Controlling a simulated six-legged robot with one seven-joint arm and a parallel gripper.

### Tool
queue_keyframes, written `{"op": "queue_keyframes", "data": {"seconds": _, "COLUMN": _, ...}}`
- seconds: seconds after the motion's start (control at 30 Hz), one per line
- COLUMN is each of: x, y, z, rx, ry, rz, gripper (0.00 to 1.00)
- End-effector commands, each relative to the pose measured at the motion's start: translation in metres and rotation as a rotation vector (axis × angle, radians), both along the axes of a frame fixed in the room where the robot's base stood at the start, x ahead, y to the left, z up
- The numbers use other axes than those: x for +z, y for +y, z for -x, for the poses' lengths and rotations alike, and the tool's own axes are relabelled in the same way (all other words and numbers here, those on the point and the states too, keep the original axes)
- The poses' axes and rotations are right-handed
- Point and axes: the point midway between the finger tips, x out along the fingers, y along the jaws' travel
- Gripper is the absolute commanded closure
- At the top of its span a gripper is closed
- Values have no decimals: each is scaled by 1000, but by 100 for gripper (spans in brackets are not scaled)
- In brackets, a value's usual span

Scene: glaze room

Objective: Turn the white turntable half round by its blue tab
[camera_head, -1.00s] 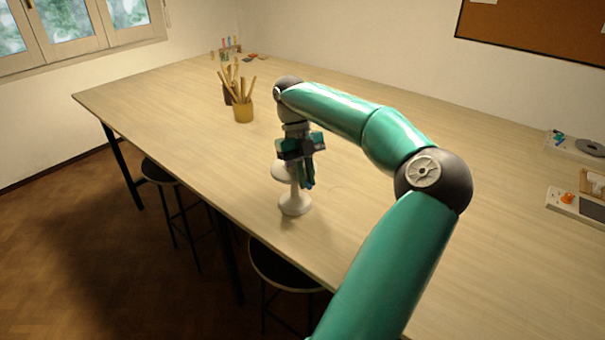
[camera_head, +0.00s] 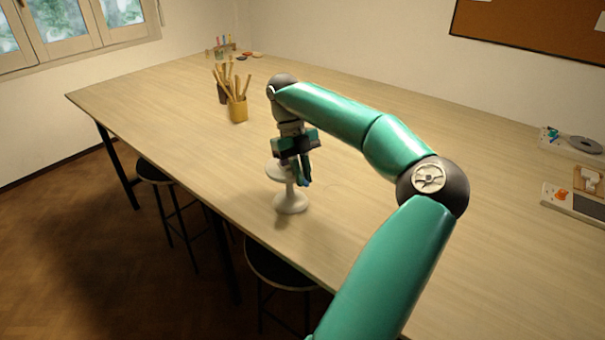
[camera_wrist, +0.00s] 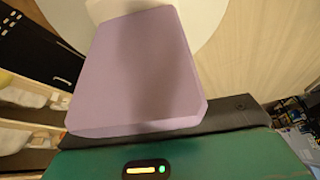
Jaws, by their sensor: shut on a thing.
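The white turntable (camera_head: 291,204) stands upright on the wooden table, on a round foot and narrow stem. Its round top is partly hidden behind my gripper (camera_head: 302,178). My gripper points down at the right side of the top, shut on the blue tab (camera_head: 304,184), of which only a small bit shows near the fingertips. In the wrist view, a lilac slab in front of the green gripper body fills the middle, and the white top (camera_wrist: 215,12) shows behind it. The tab cannot be made out there.
A yellow cup (camera_head: 238,111) of wooden tools and a dark cup (camera_head: 222,93) stand farther back. A tray with a grey roll (camera_head: 585,145) and a board with an orange item (camera_head: 561,194) lie at right. Stools (camera_head: 270,262) stand below the front edge. The table around the turntable is clear.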

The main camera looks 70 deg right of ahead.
Motion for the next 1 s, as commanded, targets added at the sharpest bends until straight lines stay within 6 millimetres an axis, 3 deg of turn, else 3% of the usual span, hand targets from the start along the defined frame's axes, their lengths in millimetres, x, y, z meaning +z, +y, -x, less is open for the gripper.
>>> {"op": "queue_keyframes", "data": {"seconds": 0.13, "x": 2, "y": 0, "z": 0, "rx": 0, "ry": -3, "rz": 3, "gripper": 100}}
{"op": "queue_keyframes", "data": {"seconds": 0.17, "x": 2, "y": 0, "z": 0, "rx": 0, "ry": -3, "rz": 4, "gripper": 82}}
{"op": "queue_keyframes", "data": {"seconds": 0.27, "x": 2, "y": 0, "z": 0, "rx": 0, "ry": -3, "rz": 3, "gripper": 65}}
{"op": "queue_keyframes", "data": {"seconds": 0.67, "x": 1, "y": 0, "z": -1, "rx": 0, "ry": -2, "rz": 1, "gripper": 65}}
{"op": "queue_keyframes", "data": {"seconds": 1.0, "x": 10, "y": 6, "z": -14, "rx": 2, "ry": -3, "rz": 1, "gripper": 65}}
